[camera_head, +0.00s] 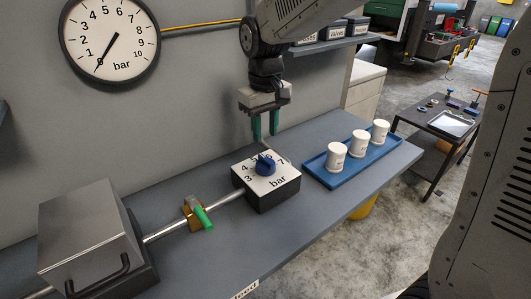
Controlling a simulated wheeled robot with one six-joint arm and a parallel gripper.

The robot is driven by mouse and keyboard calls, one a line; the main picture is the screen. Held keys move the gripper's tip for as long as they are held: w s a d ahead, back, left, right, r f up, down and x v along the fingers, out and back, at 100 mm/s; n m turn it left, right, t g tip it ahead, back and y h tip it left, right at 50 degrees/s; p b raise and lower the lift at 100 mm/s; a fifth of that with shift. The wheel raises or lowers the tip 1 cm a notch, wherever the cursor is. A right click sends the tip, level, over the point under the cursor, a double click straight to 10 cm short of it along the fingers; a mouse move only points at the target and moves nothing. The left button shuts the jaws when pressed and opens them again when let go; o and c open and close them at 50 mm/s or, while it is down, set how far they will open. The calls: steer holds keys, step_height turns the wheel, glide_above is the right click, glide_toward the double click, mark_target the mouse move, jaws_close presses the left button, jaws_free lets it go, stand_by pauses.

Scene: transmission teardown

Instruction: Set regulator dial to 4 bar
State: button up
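The regulator is a dark box with a white top plate (280,180) marked with numbers and "bar", standing on the grey bench. Its blue dial knob (265,165) sits on the plate. The 3, 4, 6 and 7 are legible around it; which number the knob points at is too small to tell. My gripper (265,134) points down with two green fingers apart. It is empty, above and behind the knob and not touching it. A round wall gauge (125,42) marked in bar has its needle pointing down-left, at about 0.
A brass valve (191,211) with a green handle (203,217) lying across the pipe (165,231) stands left of the regulator. A grey metal box (85,235) is further left. A blue tray (327,177) with three white canisters is right. Bench front is clear.

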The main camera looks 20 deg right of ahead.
mark_target(266, 158)
step_height(266, 158, down, 8)
steer(key=shift+r, duration=0.2)
jaws_close()
